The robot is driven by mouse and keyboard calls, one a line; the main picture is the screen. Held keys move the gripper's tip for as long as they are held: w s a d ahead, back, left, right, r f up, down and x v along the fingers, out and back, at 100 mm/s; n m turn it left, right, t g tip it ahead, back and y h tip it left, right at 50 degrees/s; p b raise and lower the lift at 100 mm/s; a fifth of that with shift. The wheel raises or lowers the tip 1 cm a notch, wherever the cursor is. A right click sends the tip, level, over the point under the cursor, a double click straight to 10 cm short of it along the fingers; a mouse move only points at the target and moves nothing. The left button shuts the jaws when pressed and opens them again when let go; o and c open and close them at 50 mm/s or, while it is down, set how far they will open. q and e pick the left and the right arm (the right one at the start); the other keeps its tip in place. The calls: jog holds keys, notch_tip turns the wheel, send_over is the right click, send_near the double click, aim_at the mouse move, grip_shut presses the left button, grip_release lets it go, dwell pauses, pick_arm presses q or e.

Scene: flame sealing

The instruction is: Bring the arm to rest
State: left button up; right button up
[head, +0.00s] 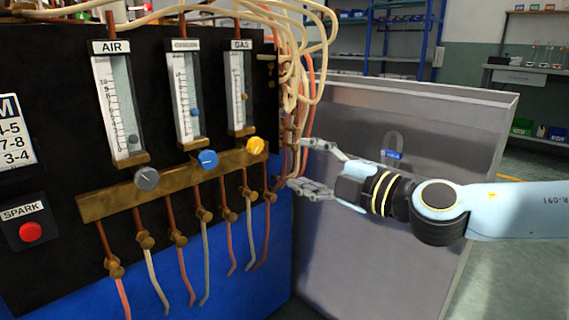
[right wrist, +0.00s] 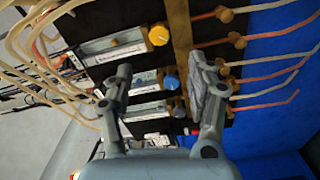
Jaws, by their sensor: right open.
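My right gripper (head: 300,168) is at the right edge of the black gas panel (head: 60,90), with its fingers apart and nothing between them. In the right wrist view my right gripper (right wrist: 160,85) is open, with the panel's gauges and knobs beyond its fingers. The yellow knob (head: 256,145) under the GAS gauge is the nearest knob to it. The blue knob (head: 208,159) and grey knob (head: 146,179) sit further left on the brass bar (head: 110,203). My left gripper is not in view.
Loose cream and red hoses (head: 305,60) hang at the panel's right edge, close above my right gripper. A grey metal panel (head: 420,125) stands behind the arm. A red SPARK button (head: 30,231) is at the lower left. Open floor lies to the right.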

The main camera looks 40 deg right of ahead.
jog(key=s+d+f+m+g+h, duration=0.2)
jog(key=s+f+m+g, duration=0.15)
jog(key=f, duration=0.55)
jog(key=s+d+f+m+g+h, duration=0.25)
jog(key=s+f+m, duration=0.25)
jog(key=f, duration=0.4)
jog(key=s+d+f+m+g+h, duration=0.1)
jog(key=s+f+m+g+h, duration=0.3)
jog(key=f, duration=0.5)
jog(key=s+a+f+m+g+y, duration=0.2)
jog(key=s+a+f+g+y, duration=0.15)
jog(key=s+a+f, duration=0.4)
jog(key=s+a+f+m+g+y, duration=0.25)
jog(key=s+a+f+g, duration=0.2)
jog(key=s+f, duration=0.55)
pick_arm(q)
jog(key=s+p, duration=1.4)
jog(key=p, duration=0.1)
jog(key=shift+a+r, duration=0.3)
pick_arm(e)
jog(key=s+r+n, duration=0.1)
jog(key=s+r, duration=0.1)
jog(key=s, duration=1.3)
